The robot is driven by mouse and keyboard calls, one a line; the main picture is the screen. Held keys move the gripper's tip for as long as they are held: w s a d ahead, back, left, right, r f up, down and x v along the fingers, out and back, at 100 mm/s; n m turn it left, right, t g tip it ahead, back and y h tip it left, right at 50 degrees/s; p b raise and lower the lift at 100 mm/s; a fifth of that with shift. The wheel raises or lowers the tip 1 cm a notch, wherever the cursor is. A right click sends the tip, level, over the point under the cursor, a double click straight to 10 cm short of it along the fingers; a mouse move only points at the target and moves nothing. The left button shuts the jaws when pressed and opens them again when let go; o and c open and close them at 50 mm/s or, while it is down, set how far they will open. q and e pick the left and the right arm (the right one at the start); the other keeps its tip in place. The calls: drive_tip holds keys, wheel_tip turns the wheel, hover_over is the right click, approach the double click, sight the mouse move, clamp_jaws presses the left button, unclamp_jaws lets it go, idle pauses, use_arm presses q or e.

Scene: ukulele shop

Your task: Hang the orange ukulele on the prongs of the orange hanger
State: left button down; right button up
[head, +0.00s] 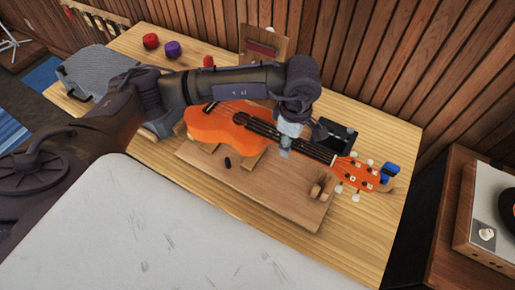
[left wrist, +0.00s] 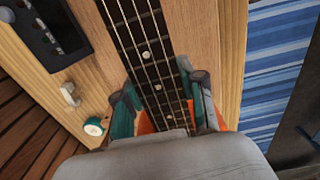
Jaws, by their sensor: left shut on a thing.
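The orange ukulele (head: 215,125) lies across a wooden work board (head: 235,195) on the table, its body to the left and its headstock (head: 358,175) to the right. My left gripper (head: 287,147) is over its neck from above. In the left wrist view, the teal-padded fingers of my left gripper (left wrist: 163,95) stand on either side of the dark fretboard (left wrist: 140,40), shut on the neck. Part of the ukulele's body is hidden behind my left arm. I see no orange hanger in either view. My right gripper is not in view.
A grey case (head: 97,68) lies at the table's left. Red (head: 150,40) and purple (head: 172,48) round items stand at the back. A black box (head: 333,135) lies behind the neck. A slatted wooden wall rises behind, and a turntable cabinet (head: 485,235) stands at right.

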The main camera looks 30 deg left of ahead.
use_arm(q)
drive_tip(key=shift+r+p, duration=0.7)
drive_tip(key=shift+r, duration=1.15)
